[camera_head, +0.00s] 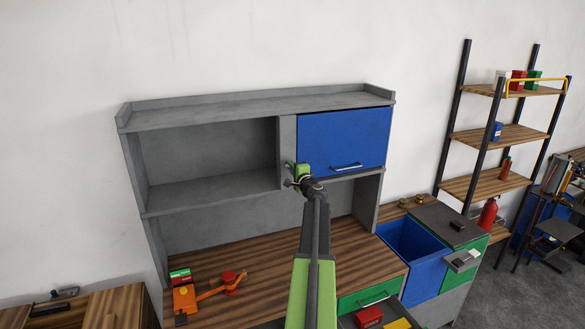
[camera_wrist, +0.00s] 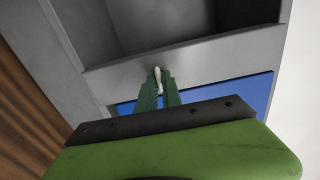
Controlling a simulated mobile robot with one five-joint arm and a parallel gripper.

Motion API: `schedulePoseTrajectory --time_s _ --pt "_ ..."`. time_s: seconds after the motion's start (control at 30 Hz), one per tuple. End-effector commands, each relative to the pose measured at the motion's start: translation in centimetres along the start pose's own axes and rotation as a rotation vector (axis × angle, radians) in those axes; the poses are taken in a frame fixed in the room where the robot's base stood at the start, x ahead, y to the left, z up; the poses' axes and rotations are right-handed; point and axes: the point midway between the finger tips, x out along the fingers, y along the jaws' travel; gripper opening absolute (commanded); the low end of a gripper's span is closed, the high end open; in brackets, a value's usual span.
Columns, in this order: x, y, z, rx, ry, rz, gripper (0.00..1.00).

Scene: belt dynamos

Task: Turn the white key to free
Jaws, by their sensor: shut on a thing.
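The white key (camera_wrist: 157,76) is a small pale piece at the grey upright panel in the wrist view. My gripper (camera_wrist: 158,84) has its green fingers shut on the white key, with only the key's outer end showing between the tips. In the head view my gripper (camera_head: 292,172) is at the grey divider (camera_head: 287,140), just left of the blue cabinet door (camera_head: 345,140). The key is hidden behind my gripper there. The blue door is shut and its edge also shows in the wrist view (camera_wrist: 245,94). The marking for free cannot be made out.
An empty open shelf (camera_head: 210,165) lies left of the divider. Below, the wooden worktop (camera_head: 245,265) carries an orange clamp-like tool (camera_head: 185,300) and a red-and-green block (camera_head: 180,276). An open blue drawer (camera_head: 420,245) and a shelf rack (camera_head: 490,135) stand to the right.

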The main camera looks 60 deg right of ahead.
Motion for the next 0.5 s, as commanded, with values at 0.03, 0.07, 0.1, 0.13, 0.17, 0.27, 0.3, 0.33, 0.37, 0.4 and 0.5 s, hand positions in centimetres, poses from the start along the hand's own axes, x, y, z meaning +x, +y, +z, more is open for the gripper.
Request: schedulePoseTrajectory --time_s 0.03,0.07,0.1,0.13,0.17,0.27,0.3,0.33,0.37,0.4,0.5 --pt "-0.16 0.13 -0.18 -0.002 0.003 0.002 0.00" --pt "-0.16 0.13 -0.18 -0.002 0.003 0.002 0.00" --pt "-0.15 0.13 -0.19 -0.002 0.003 0.002 0.00" --pt "-0.15 0.13 -0.19 -0.002 0.003 0.002 0.00" --pt "-0.15 0.13 -0.19 -0.002 0.003 0.002 0.00" --pt "-0.15 0.13 -0.19 -0.002 0.003 0.002 0.13" --pt "-0.14 0.12 -0.18 -0.002 0.003 0.001 0.18" --pt "-0.14 0.11 -0.16 -0.002 0.003 0.001 0.22" --pt "-0.12 0.10 -0.15 -0.002 0.003 0.001 0.26" --pt "-0.11 0.09 -0.13 -0.002 0.002 0.001 0.31" --pt "-0.08 0.07 -0.10 -0.001 0.002 0.001 0.31"
